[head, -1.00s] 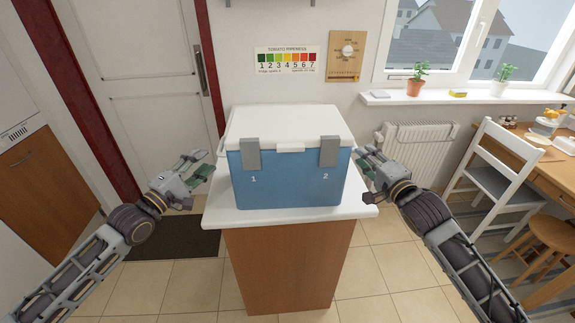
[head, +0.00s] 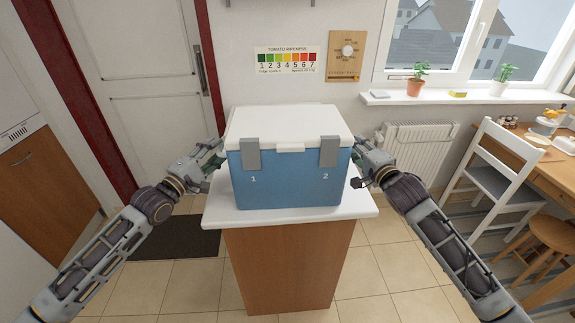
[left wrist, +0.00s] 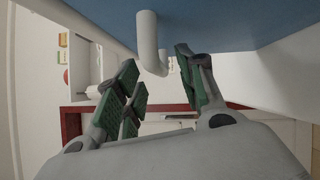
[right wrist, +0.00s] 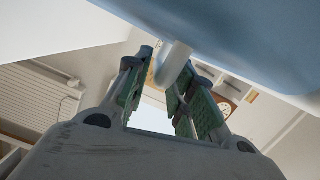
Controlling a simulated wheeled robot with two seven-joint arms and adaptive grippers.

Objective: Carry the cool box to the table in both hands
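The cool box (head: 290,178) is blue with a white lid and two grey latches. It stands upright and closed on a white-topped counter (head: 225,214). My left gripper (head: 213,157) is at its left side; in the left wrist view its open fingers lie either side of a pale side handle (left wrist: 148,40), with gaps visible. My right gripper (head: 361,168) is at the right side; in the right wrist view its open fingers flank the other handle (right wrist: 174,62). Neither gripper is visibly closed on a handle. A wooden table (head: 552,163) stands at the far right.
A white chair (head: 497,180) and a wooden stool (head: 550,236) stand by the table, which has small items on it. A radiator (head: 415,145) is under the window. A dark mat (head: 180,237) lies by the door. Tiled floor (head: 390,270) is open right of the counter.

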